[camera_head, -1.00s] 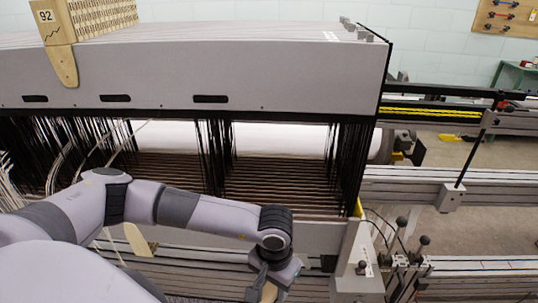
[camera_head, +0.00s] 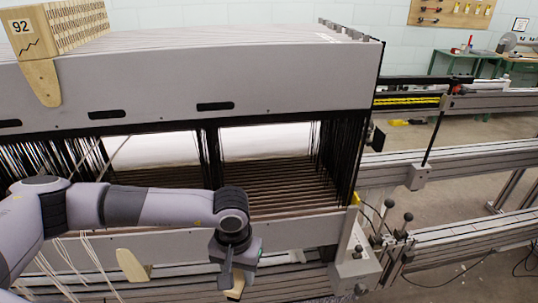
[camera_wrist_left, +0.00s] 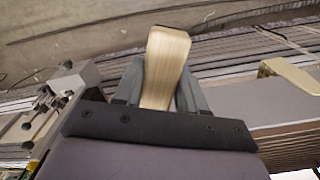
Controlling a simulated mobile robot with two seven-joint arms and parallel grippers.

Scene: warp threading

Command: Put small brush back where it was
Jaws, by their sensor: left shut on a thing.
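The small brush shows as a pale wooden piece (camera_wrist_left: 166,62) between the fingers of my left gripper (camera_wrist_left: 158,88) in the left wrist view. No bristles can be made out. In the head view my left gripper (camera_head: 232,276) points down at the bottom middle, in front of the loom's lower beam. It is shut on the brush, and a bit of its wood (camera_head: 236,288) shows below the fingers. I cannot tell if the brush touches anything below. My right gripper is out of view.
Another pale wooden piece (camera_head: 131,264) sits on the loom's front to the left; it also shows in the left wrist view (camera_wrist_left: 290,74). The loom's grey frame (camera_head: 200,80) and hanging threads stand behind my arm. Metal posts with knobs (camera_head: 390,225) stand to the right.

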